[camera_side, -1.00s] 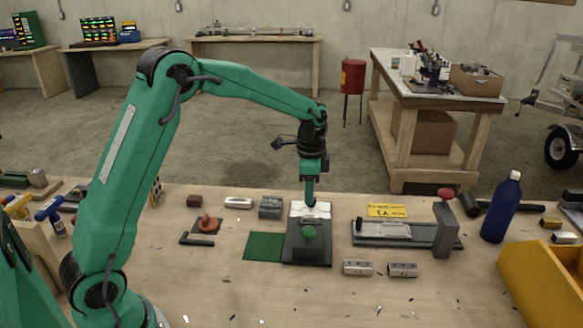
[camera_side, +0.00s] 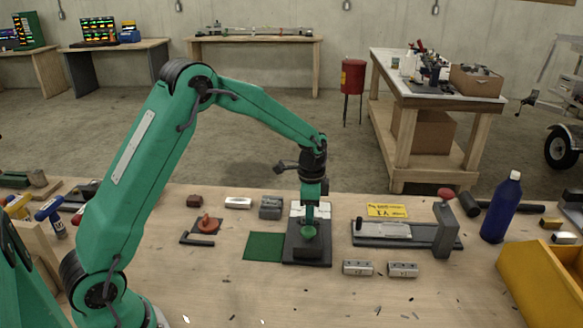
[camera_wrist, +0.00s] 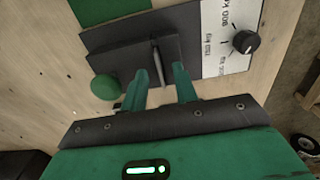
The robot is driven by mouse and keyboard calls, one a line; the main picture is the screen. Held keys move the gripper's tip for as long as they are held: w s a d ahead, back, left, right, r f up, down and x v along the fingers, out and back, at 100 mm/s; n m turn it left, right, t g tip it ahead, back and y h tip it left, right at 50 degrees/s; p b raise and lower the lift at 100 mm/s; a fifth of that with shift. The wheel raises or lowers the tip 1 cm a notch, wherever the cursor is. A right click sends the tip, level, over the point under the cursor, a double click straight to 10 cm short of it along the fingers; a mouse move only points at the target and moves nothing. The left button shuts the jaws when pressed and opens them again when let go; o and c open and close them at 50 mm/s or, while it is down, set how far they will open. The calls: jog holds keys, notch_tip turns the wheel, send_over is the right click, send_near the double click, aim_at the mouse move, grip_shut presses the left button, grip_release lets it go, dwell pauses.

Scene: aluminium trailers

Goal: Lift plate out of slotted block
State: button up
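The dark slotted block (camera_wrist: 118,48) sits on a dark base in the wrist view; it also shows in the side view (camera_side: 303,252). A thin grey plate (camera_wrist: 155,50) stands on edge in its slot, with its upper edge showing. My gripper (camera_wrist: 160,69) is open, with one green finger on each side of the plate's line. I cannot tell whether the fingertips reach down beside the plate. In the side view, my gripper (camera_side: 309,222) is just above the block, and the plate is hidden.
A green round knob (camera_wrist: 104,87) is beside the left finger. A white panel with kg markings (camera_wrist: 224,35) and a black dial (camera_wrist: 246,42) lies right of the block. A green mat (camera_side: 263,247) adjoins the base. A grey fixture (camera_side: 405,235) stands to the right.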

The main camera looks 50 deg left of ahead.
jog(key=shift+f, duration=0.45)
grip_shut()
jog(key=shift+r, duration=0.2)
jog(key=shift+r, duration=0.5)
jog(key=r, duration=0.3)
jog(key=shift+s+d+r, duration=0.1)
jog(key=shift+d, duration=0.2)
jog(key=s+d+r, duration=0.5)
jog(key=d+r, duration=0.1)
jog(key=d, duration=0.3)
jog(key=shift+d+r, duration=0.25)
jog(key=shift+d, duration=0.15)
